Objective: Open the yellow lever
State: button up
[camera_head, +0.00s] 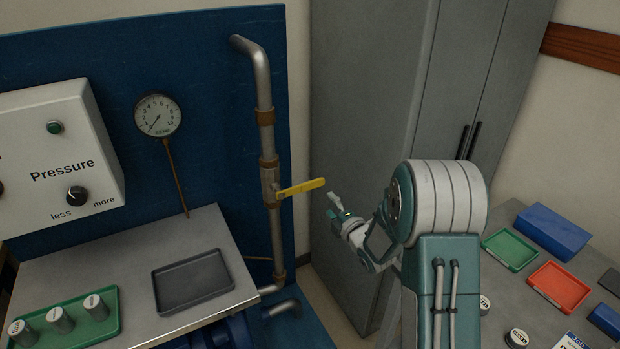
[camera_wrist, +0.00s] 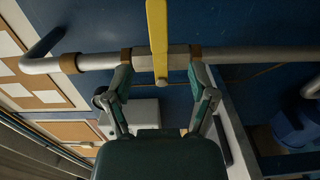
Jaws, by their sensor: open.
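The yellow lever (camera_head: 301,188) sits on a vertical metal pipe (camera_head: 263,90) on the blue panel. It sticks out to the right, nearly level, across the pipe. In the wrist view the yellow lever (camera_wrist: 157,28) runs from the top edge down to the valve body (camera_wrist: 148,62). My gripper (camera_head: 340,207) is to the right of the lever's free end and a little lower in the head view. In the wrist view my gripper (camera_wrist: 160,78) is open, with its fingers spread on either side of the valve's line. Nothing is between the fingers, and I see no contact.
A grey cabinet (camera_head: 375,85) stands behind my arm. A pressure gauge (camera_head: 158,115) and a white control box (camera_head: 60,150) are left of the pipe. A bench holds a dark tray (camera_head: 193,283) and a green tray (camera_head: 95,325). Coloured trays lie at the right.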

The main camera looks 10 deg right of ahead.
aim_at(313, 186)
jog(key=x, duration=1)
jog(key=shift+w+a, duration=0.1)
jog(key=shift+w, duration=0.25)
grip_shut()
